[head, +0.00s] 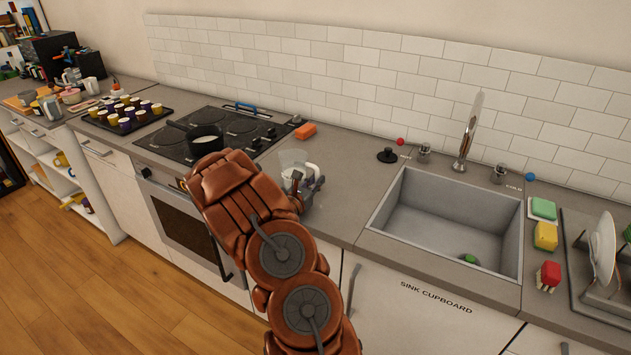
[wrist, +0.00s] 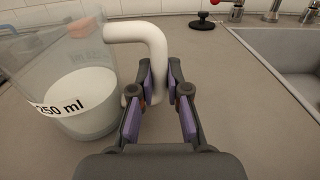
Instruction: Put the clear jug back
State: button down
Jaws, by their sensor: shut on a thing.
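The clear jug (wrist: 72,75) is at the left of the wrist view, with a white handle (wrist: 148,38), a "250 ml" label and white content in its lower part. My gripper (wrist: 160,88) is shut on the jug's white handle, with a purple-padded finger on either side of it. In the head view the jug (head: 294,160) is upright at the counter between the hob and the sink, partly hidden by my arm. I cannot tell whether its base touches the counter.
A dark pan (head: 205,138) with white content stands on the hob (head: 238,125). An orange block (head: 306,131) lies behind the jug. The sink (head: 450,215) and a black plug (head: 387,155) are to the right. A tray of cups (head: 125,113) is at the left.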

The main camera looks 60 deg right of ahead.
jog(key=shift+f, duration=0.15)
jog(key=c, duration=1.6)
grip_release()
jog(key=o, duration=0.4)
jog(key=shift+o, duration=0.2)
jog(key=shift+r, duration=0.2)
jog(key=a+b, duration=0.1)
jog(key=a, duration=0.4)
jog(key=a+b, duration=0.2)
jog(key=a, duration=0.3)
jog(key=shift+s+a+f, duration=0.1)
jog(key=shift+s+f, duration=0.05)
jog(key=shift+s+a+b, duration=0.1)
jog(key=shift+a+b, duration=0.25)
jog(key=shift+a, duration=0.55)
